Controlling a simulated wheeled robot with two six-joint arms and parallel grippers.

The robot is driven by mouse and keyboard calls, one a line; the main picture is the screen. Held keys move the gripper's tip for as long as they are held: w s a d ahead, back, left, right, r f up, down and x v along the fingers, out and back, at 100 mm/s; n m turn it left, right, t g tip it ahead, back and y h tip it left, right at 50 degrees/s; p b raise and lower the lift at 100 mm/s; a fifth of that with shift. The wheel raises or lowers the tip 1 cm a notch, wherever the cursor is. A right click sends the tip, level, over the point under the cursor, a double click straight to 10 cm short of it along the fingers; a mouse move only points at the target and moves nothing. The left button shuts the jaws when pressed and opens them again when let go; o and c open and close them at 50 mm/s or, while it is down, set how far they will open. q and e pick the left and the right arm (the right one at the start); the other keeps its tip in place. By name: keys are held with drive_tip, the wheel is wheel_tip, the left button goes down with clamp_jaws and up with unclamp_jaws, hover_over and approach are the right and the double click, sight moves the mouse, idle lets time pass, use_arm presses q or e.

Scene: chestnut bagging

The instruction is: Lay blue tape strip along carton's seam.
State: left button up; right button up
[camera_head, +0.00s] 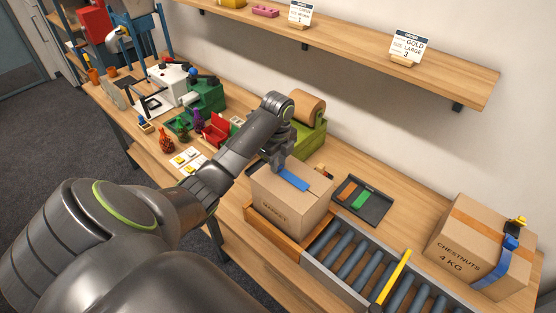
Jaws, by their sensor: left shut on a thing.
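A brown carton (286,213) with "MARKET" on its front stands in a wooden tray (262,228) at the near end of the rollers. A short blue tape strip (294,180) is at the carton's top, running from under my left gripper toward the right. My left gripper (279,166) points down over the carton's top and is shut on the strip's left end. I cannot tell whether the strip touches the carton, and the gripper hides part of the seam. My right gripper is not in view.
A roller conveyor (352,262) with a yellow bar (394,277) lies right of the carton. A "CHESTNUTS 4 KG" carton (473,246) stands at the far right. A dark tray (360,201) lies behind the rollers. A green stand with a brown roll (308,107) is behind my gripper. A shelf (345,45) hangs above.

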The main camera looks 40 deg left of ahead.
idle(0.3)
use_arm(q)
drive_tip(key=o, duration=1)
drive_tip(key=shift+a, duration=0.1)
